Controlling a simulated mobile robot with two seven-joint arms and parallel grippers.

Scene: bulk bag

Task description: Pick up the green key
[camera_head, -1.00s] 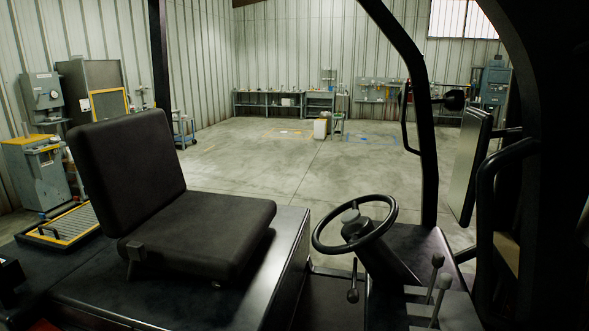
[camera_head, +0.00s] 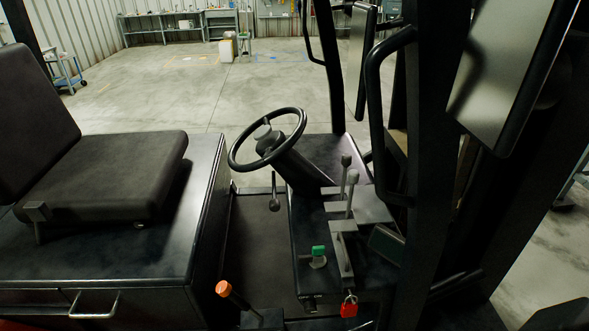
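The green key (camera_head: 319,251) stands on a small grey base on the dark console, to the right of the floor well and below the steering wheel (camera_head: 267,140). Its green head is upright. Neither of my grippers can be made out in the head view. A dark shape at the bottom right corner is too unclear to name.
Grey levers (camera_head: 349,190) rise behind and right of the key. A red padlock (camera_head: 349,306) hangs at the console's front. An orange-topped lever (camera_head: 224,288) stands to the left. The black seat (camera_head: 105,175) is at left; a black post and grab handle (camera_head: 385,115) stand at right.

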